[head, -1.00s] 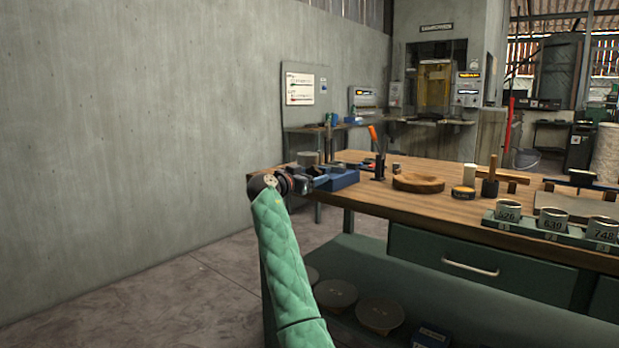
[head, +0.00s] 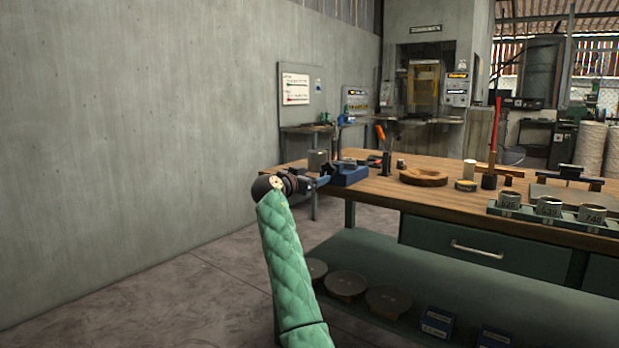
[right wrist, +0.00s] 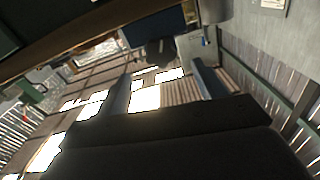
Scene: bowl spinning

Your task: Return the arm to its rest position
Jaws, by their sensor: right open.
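My right arm in a green quilted sleeve (head: 283,260) rises from the bottom of the head view. Its dark gripper (head: 322,180) is near the left end of the wooden workbench (head: 400,197), just left of a blue block-like thing (head: 350,175). I cannot tell from the head view whether they touch. In the right wrist view the two fingers of the gripper (right wrist: 162,88) stand wide apart with nothing between them. My left gripper is not in view.
On the bench are a grey cylinder (head: 317,160), an orange-handled tool (head: 381,134), a round wooden piece (head: 423,177) and numbered cups (head: 549,207). Several discs (head: 345,284) lie on the lower shelf (head: 410,262). The floor (head: 160,300) at left is clear to the concrete wall (head: 130,130).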

